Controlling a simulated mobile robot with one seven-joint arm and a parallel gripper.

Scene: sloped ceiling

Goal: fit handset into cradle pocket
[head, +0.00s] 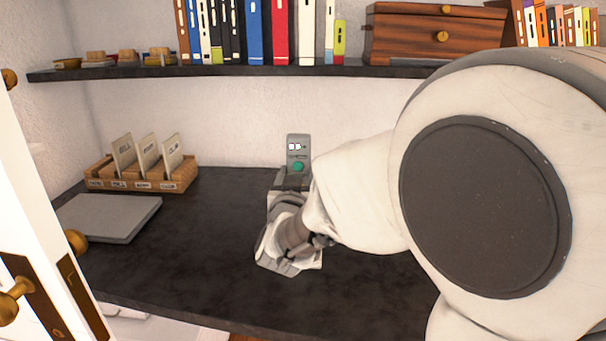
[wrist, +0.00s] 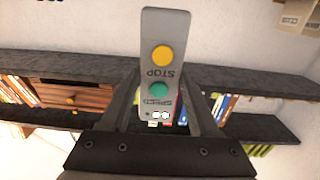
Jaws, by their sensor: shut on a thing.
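The handset (head: 298,150) is a slim grey block with a small display, a green button and a yellow STOP button. In the head view it stands roughly upright at the back of the dark desk; its lower part is hidden by my gripper (head: 292,180). In the wrist view the handset (wrist: 166,28) lies between the two dark fingers of my gripper (wrist: 162,95), which is shut on it. Its yellow-button end sticks out beyond the fingers. I cannot make out the cradle or its pocket in either view.
A wooden card rack (head: 140,178) and a grey flat slab (head: 108,217) are on the desk at left. A dark shelf (head: 230,71) with books and a wooden box (head: 432,35) runs above. A white door (head: 30,215) is at left. Bare desk (head: 205,245) lies left of my arm.

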